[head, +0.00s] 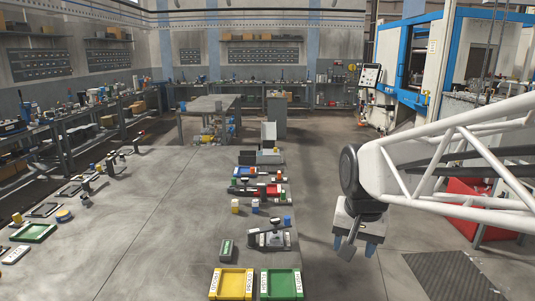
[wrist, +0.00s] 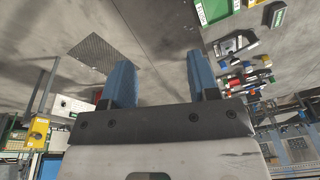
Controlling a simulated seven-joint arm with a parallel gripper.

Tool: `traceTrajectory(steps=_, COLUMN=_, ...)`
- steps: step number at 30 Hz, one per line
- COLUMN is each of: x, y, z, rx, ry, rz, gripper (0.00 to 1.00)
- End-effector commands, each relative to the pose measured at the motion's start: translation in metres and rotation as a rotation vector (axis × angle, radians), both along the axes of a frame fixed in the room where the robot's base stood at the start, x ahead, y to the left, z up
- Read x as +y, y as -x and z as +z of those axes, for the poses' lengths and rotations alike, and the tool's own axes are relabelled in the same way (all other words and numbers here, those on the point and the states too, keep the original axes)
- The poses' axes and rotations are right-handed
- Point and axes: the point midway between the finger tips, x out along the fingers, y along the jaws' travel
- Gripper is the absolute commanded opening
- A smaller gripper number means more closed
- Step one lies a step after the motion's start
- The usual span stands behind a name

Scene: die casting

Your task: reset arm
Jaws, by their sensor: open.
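My gripper (head: 354,243) hangs at the end of my white arm, to the right of the long grey table (head: 150,215) and over the bare floor. Its two blue fingers point down, apart and empty. In the wrist view my gripper (wrist: 160,82) shows both blue fingers spread with only floor between them. Nothing touches the fingers.
A yellow tray (head: 231,284) and a green tray (head: 281,284) lie at the table's near right corner. Fixtures and small coloured parts line the table's right edge. A blue and white machine (head: 420,60) stands back right. A red box (head: 462,212) sits behind my arm.

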Motion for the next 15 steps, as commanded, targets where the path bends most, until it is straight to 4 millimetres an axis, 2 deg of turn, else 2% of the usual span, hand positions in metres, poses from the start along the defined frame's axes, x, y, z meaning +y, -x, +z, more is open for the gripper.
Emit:
traceTrajectory(steps=1, x=-0.001, y=0.014, z=-0.001, rx=-0.006, ry=0.004, rz=0.024, gripper=0.55)
traceTrajectory(steps=9, x=-0.007, y=0.082, z=-0.016, rx=-0.030, ry=0.038, rz=0.174, gripper=0.55)
traceTrajectory(steps=15, x=-0.009, y=0.121, z=-0.029, rx=-0.044, ry=0.060, rz=0.264, gripper=0.55)
